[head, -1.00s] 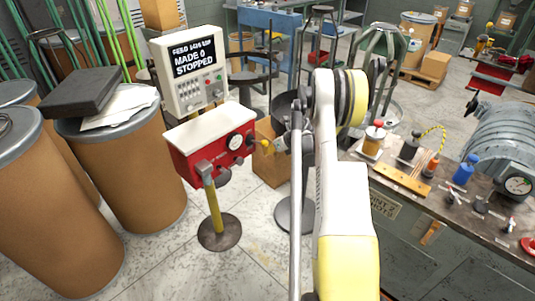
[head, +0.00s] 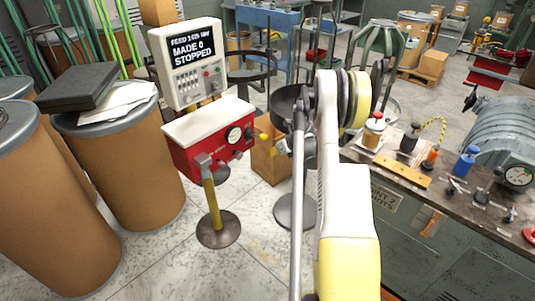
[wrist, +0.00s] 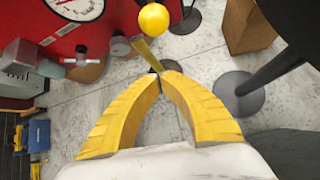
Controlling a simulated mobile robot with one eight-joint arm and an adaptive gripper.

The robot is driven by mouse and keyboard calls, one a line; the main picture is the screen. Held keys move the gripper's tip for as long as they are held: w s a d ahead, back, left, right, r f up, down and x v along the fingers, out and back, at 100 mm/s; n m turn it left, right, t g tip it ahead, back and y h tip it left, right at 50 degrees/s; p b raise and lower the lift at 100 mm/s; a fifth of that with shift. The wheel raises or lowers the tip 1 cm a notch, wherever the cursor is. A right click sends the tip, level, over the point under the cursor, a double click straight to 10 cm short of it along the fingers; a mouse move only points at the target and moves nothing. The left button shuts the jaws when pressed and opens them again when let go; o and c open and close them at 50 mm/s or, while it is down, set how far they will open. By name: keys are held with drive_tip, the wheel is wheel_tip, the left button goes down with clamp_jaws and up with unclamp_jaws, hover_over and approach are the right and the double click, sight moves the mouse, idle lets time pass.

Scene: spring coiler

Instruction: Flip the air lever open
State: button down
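The red box with a white top (head: 208,127) stands on a yellow post and carries a round gauge. A yellow ball knob (head: 263,136), apparently the air lever's end, sticks out at its right side. In the wrist view the yellow ball (wrist: 153,19) is at the top centre, beyond my fingertips and apart from them. The lever's shaft is not clear there. My gripper (wrist: 161,77) has its two yellow fingers curved together with the tips meeting, nothing between them. In the head view my gripper (head: 283,146) is mostly hidden by my arm, just right of the knob.
A metal fitting (wrist: 88,61) juts from the red box in the wrist view. A screen panel (head: 188,62) reading "MADE 0 STOPPED" stands behind the box. A cardboard box (head: 268,160) is behind the knob. Brown drums (head: 125,165) stand left; a cluttered bench (head: 440,190) is right.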

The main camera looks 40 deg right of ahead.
drive_tip(key=p+v, duration=0.3)
drive_tip(key=v, duration=0.7)
drive_tip(key=shift+w+r, duration=0.35)
drive_tip(key=shift+w, duration=0.05)
